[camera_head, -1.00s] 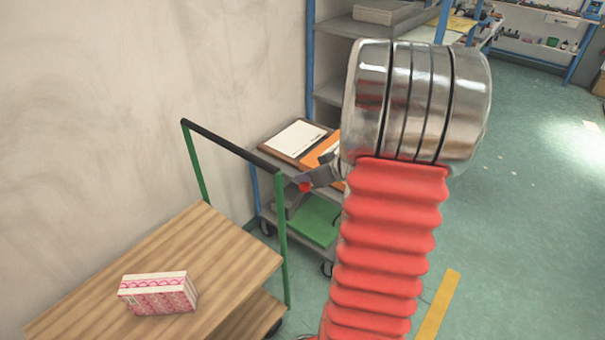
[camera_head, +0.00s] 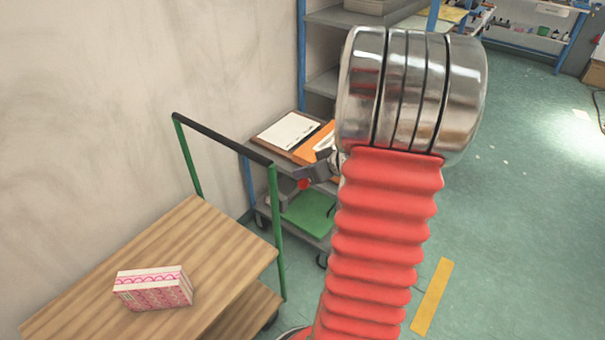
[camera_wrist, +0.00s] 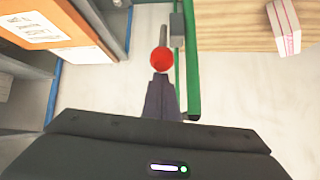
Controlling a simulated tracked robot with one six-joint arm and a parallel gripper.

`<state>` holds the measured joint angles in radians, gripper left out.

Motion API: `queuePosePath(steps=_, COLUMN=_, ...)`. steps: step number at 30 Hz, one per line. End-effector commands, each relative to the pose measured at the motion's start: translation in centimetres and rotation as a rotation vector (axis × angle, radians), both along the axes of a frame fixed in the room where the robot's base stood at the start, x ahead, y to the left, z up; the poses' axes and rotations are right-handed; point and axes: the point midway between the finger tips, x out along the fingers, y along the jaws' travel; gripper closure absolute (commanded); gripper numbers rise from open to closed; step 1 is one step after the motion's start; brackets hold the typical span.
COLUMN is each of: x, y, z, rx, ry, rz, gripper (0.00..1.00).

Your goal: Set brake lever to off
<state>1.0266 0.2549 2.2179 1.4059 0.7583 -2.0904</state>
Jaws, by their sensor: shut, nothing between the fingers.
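The brake lever is a short grey rod with a red ball knob (camera_wrist: 162,60), beside the green post (camera_wrist: 191,70) of the wooden cart. The knob also shows in the head view (camera_head: 304,184), just below my gripper (camera_head: 310,173). In the wrist view my gripper (camera_wrist: 161,80) is shut and empty, its dark fingertips right at the near side of the knob. I cannot tell whether they touch it. My arm hides part of the area right of the lever in the head view.
The wooden cart (camera_head: 95,275) carries a pink and white box (camera_head: 153,288). Behind it a grey trolley holds a clipboard (camera_head: 287,132), an orange folder and a green sheet (camera_head: 308,214). A wall is at left; open floor (camera_head: 520,220) lies at right.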

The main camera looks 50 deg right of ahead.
Motion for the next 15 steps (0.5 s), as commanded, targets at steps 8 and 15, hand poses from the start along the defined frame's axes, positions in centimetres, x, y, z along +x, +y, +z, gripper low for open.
queuePosePath(steps=8, x=1.8, y=-0.3, z=2.0, rx=-0.004, ry=-0.002, rz=0.003, gripper=1.00)
queuePosePath(steps=15, x=-0.5, y=-0.5, z=3.5, rx=-0.003, ry=-0.001, rz=-0.002, gripper=1.00)
